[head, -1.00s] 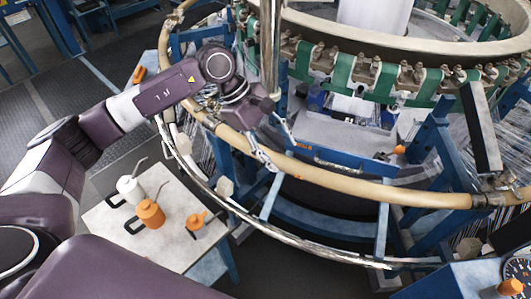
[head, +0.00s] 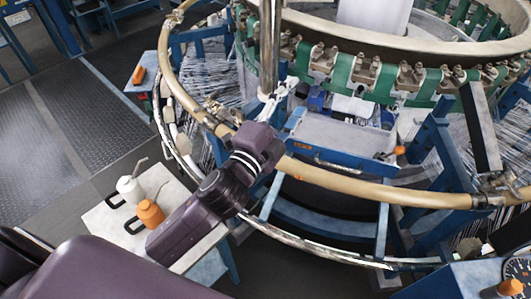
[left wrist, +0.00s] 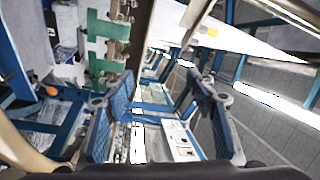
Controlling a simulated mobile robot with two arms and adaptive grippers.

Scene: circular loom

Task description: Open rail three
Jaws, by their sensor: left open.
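A tan curved rail (head: 345,184) runs around the front of the circular loom, with metal joints at its left (head: 215,118) and right (head: 488,200). I see no number on it, so I cannot tell which section is rail three. My left arm crosses above the rail and hides part of it. My left gripper (head: 280,98) is past the rail on the loom side, beside the vertical metal post (head: 268,45). In the left wrist view, the left gripper (left wrist: 150,95) has its two fingers wide apart with nothing held between them. My right gripper is not visible.
A small table (head: 108,215) at lower left holds a white can (head: 130,190) and an orange can (head: 150,213). A shiny lower hoop (head: 320,248) curves below the rail. Green belts (head: 343,68) ring the loom. Dark floor plates (head: 70,120) at left are clear.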

